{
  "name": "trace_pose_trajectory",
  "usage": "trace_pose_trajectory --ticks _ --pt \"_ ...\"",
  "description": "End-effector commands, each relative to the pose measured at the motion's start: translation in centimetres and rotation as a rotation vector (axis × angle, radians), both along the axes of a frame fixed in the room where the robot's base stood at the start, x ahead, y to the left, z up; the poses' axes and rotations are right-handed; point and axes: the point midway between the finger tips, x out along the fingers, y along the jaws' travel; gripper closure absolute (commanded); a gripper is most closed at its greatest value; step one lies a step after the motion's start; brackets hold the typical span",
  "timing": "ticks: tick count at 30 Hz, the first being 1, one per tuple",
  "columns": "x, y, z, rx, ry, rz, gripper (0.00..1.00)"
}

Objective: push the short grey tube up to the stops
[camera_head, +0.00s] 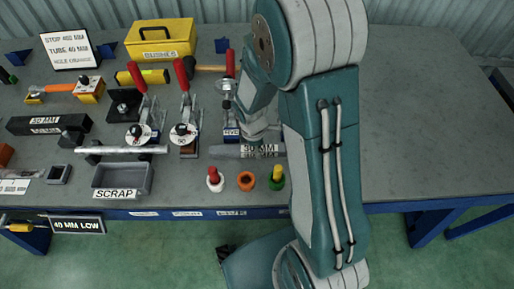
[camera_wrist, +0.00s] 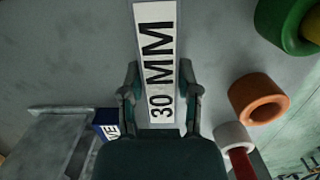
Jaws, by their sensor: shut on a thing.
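A light grey tube (camera_head: 122,150) lies crosswise on the bench in front of the red-handled clamps, its left end by a dark block. Which part serves as the stops I cannot tell. My gripper (camera_head: 262,138) is at the bench, right of the tube and apart from it. In the wrist view my gripper (camera_wrist: 161,85) has its fingers on either side of a bar with a white 30 MM label (camera_wrist: 156,50), shut on it. The 30 MM bar also shows in the head view (camera_head: 228,151), partly hidden by my arm. The tube is not recognisable in the wrist view.
Red-handled clamps (camera_head: 185,132) stand behind the tube; a SCRAP tray (camera_head: 122,182) lies in front. White (camera_head: 215,184), orange (camera_head: 246,183) and green (camera_head: 277,183) rings line the front edge. A 40 MM bar (camera_head: 40,126) lies left. The bench's right side is clear.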

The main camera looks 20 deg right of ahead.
Motion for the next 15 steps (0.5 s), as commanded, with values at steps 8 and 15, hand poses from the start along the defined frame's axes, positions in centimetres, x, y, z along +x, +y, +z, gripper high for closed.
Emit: trace_pose_trajectory --ticks 8,15 --pt "0.10 -0.07 -0.06 -0.001 0.001 0.000 0.17" --pt "0.14 0.00 -0.02 -0.001 0.000 0.000 0.17"
